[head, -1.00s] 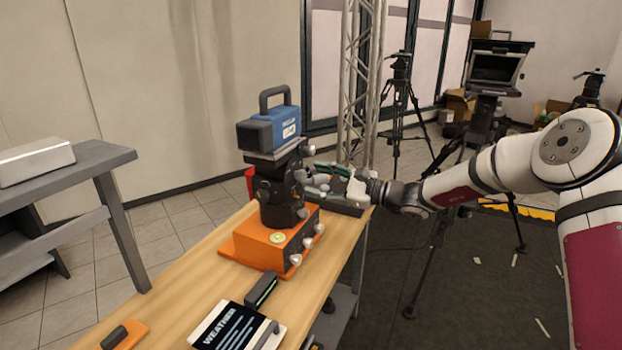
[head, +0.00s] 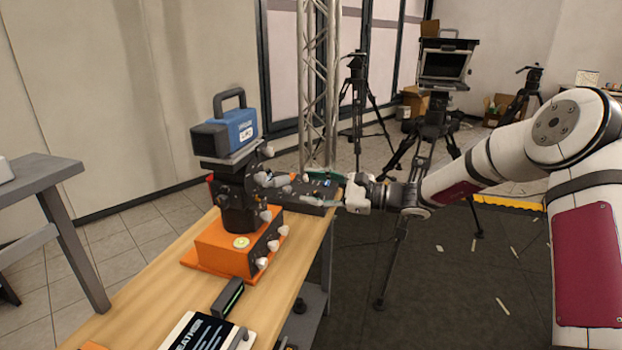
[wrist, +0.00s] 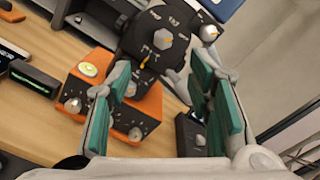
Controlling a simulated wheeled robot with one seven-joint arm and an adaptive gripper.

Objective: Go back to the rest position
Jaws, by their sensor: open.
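My gripper (head: 293,190) is open and empty, at the right edge of the workbench, with its fingers pointing left. Its two green-padded fingers also show in the wrist view (wrist: 163,75). Facing them is the black knobbed head (head: 238,195) on an orange box (head: 222,254). A blue-and-black camera-like device with a handle (head: 226,130) sits on top of that head. In the wrist view the orange box (wrist: 90,88) and a dial on the black head (wrist: 162,40) lie beyond the fingers. The head view cannot tell whether a fingertip touches a knob.
The wooden workbench (head: 140,310) carries a weather card (head: 200,335) and a small dark device with a green strip (head: 228,297). A dark box (head: 318,207) lies behind my fingers. A truss (head: 320,80) and tripods stand behind. Dark floor (head: 430,290) is open to the right.

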